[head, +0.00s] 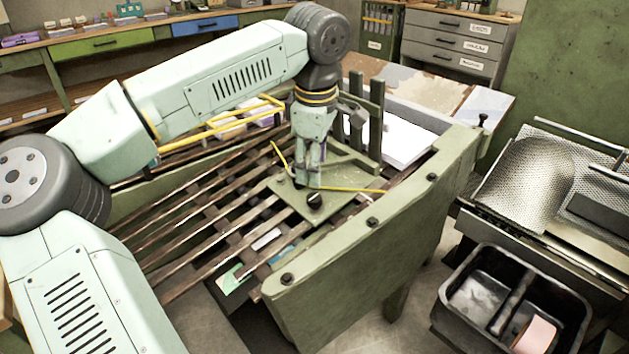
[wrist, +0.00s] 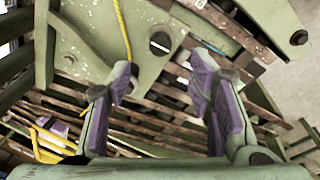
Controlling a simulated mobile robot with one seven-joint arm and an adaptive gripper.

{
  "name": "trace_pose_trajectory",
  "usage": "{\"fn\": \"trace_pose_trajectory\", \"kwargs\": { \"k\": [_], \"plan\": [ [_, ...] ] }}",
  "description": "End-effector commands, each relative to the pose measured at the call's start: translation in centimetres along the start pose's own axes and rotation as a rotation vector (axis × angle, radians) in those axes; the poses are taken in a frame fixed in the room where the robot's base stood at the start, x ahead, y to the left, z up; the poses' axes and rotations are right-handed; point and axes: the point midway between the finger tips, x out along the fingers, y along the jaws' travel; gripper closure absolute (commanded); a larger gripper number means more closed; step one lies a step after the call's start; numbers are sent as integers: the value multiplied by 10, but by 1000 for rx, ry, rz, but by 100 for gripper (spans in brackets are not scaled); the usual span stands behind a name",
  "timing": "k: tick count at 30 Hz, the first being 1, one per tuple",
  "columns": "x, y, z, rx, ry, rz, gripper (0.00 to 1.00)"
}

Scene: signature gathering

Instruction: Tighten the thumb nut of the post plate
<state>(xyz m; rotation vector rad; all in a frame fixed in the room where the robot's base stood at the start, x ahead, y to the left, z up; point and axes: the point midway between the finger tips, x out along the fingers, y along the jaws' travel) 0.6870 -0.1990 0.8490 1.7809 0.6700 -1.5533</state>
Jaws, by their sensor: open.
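The post plate (head: 345,166) is a green, roughly triangular plate on the slatted bed, with upright green posts (head: 376,115) at its back. A dark round nut (head: 314,200), which looks like the thumb nut, sits near the plate's front corner. In the wrist view the nut (wrist: 160,43) shows a pale bar across its top, beyond and between my fingertips. My gripper (head: 308,176) points down over the plate, just behind the nut in the head view. In the wrist view my gripper (wrist: 165,78) is open, its purple-padded fingers apart with nothing between them.
A yellow cord (head: 345,189) runs across the plate near my fingers. The slatted bed (head: 205,225) has gaps between its bars. A thick green side rail (head: 375,250) with dark bolts stands at the right.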

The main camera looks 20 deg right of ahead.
Motion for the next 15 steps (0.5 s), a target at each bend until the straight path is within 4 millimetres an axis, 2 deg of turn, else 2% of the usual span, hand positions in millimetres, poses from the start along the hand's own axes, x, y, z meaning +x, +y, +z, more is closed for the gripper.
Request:
{"fn": "trace_pose_trajectory", "kwargs": {
  "k": [3,6,15],
  "plan": [
    [-18,0,0,0,1,1,52],
    [-27,0,0,2,0,0,52],
    [-31,0,0,2,0,-1,52]
  ]
}}
